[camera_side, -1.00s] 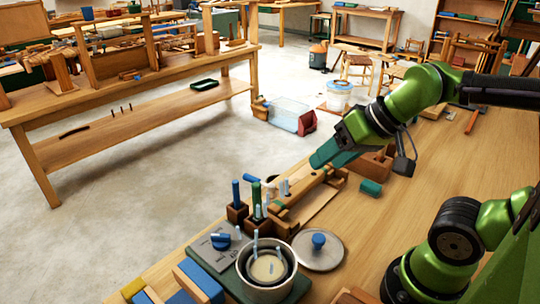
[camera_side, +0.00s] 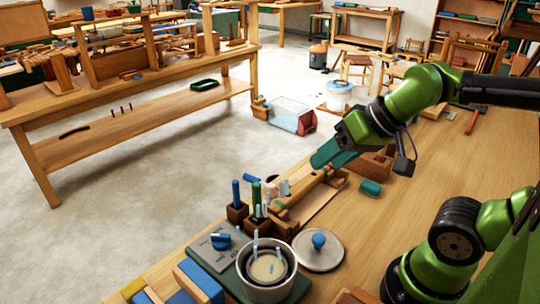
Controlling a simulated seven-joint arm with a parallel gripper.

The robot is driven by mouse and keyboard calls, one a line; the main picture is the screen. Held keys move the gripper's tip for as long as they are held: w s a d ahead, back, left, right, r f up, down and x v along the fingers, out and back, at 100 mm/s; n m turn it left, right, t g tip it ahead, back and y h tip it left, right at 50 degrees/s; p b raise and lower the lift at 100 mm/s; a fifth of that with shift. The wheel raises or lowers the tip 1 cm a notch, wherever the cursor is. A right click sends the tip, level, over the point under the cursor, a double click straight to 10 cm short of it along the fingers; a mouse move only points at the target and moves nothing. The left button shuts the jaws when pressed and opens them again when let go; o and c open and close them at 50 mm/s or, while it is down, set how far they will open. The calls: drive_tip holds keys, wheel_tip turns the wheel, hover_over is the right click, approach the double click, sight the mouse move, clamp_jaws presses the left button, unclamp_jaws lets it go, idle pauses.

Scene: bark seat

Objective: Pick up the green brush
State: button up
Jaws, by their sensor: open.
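A small green block-like piece (camera_side: 370,187) lies on the workbench, right of and below my gripper; it may be the green brush, but its bristles do not show. A green upright handle (camera_side: 256,194) also stands among the holders at the bench's left edge. My gripper (camera_side: 318,162) is open, pointing down and left above the wooden fixture near the bench's far left edge. It is apart from both green things. The gap between its fingers is hard to see from this side.
A pot (camera_side: 266,287) holding pale sticks and a round lid with a blue knob (camera_side: 318,252) stand at the front. A blue handle (camera_side: 236,193) stands beside the green one. A wooden box (camera_side: 375,160) is just behind the green piece. The bench's right side has free room.

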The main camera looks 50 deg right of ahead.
wheel_tip(320, 180, up, 2)
drive_tip(key=n+g+h, duration=0.2)
drive_tip(key=n+g, duration=0.2)
drive_tip(key=g, duration=0.3)
hover_over(255, 184)
wheel_tip(255, 184, down, 11)
drive_tip(key=shift+d+f, duration=0.15)
drive_tip(key=shift+f, duration=2.6)
clamp_jaws()
